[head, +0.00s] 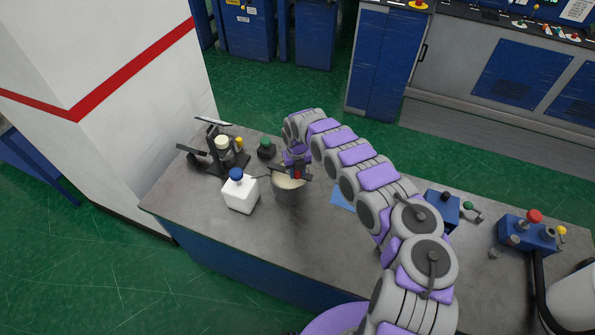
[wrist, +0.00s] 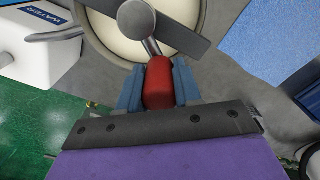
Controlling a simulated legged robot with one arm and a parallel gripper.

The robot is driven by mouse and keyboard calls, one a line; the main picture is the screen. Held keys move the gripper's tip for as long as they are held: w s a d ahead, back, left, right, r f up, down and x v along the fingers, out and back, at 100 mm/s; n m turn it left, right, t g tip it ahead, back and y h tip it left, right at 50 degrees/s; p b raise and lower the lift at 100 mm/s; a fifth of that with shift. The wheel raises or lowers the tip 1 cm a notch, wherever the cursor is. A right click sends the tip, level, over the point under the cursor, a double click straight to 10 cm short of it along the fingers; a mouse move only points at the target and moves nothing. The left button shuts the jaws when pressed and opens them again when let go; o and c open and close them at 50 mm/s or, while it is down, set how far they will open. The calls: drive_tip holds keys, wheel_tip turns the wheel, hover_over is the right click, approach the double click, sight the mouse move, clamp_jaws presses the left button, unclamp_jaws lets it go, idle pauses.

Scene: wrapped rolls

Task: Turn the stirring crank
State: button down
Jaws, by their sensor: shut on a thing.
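The stirring crank has a red handle (wrist: 158,84) on a grey metal arm (wrist: 170,32). The crank sits across the top of a round pot with cream-coloured contents (wrist: 108,42). In the head view the pot (head: 289,184) stands on the grey table, partly hidden by my arm's end. My gripper (wrist: 158,88) is shut on the red handle, with a blue-grey finger pad on each side of it. In the head view my gripper (head: 297,172) is above the pot's right part, and the red handle shows small between its fingers.
A white container with a blue cap (head: 240,193) stands close left of the pot. A dark jar with a green lid (head: 266,148) and a black apparatus (head: 216,150) are behind. A blue sheet (head: 343,198) lies to the right. The front of the grey table (head: 250,235) is clear.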

drive_tip(key=c, duration=1.2)
unclamp_jaws()
drive_tip(key=shift+w+a+r, duration=0.1)
drive_tip(key=shift+w, duration=0.05)
drive_tip(key=o, duration=0.4)
drive_tip(key=shift+a, duration=0.2)
drive_tip(key=shift+d+r, duration=0.1)
wheel_tip(320, 180, up, 17)
drive_tip(key=shift+f+b, duration=0.1)
drive_tip(key=shift+b, duration=0.85)
